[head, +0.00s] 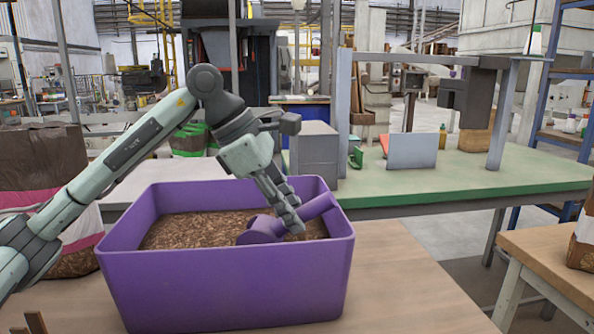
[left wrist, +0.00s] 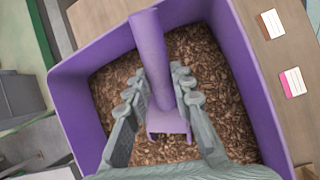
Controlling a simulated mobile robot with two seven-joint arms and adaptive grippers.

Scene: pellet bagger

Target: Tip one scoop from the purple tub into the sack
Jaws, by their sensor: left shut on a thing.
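The purple tub (head: 230,285) stands on the wooden table, partly filled with brown flakes (head: 190,230); it also shows in the left wrist view (left wrist: 72,112). A purple scoop (head: 262,232) lies tilted in the tub, its bowl at the flakes and its handle (head: 320,205) rising toward the right rim. My left gripper (head: 294,222) reaches down into the tub and is shut on the scoop, with fingers on both sides of it in the left wrist view (left wrist: 160,88). I see no flakes clearly in the scoop's bowl (left wrist: 168,122). My right gripper is out of view.
A large brown, white and pink sack (head: 40,165) stands at the left, partly behind my arm. Another sack (head: 582,245) is cut off at the right edge. A green-topped bench (head: 440,175) with equipment lies behind. Two cards (left wrist: 292,82) lie on the wood beside the tub.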

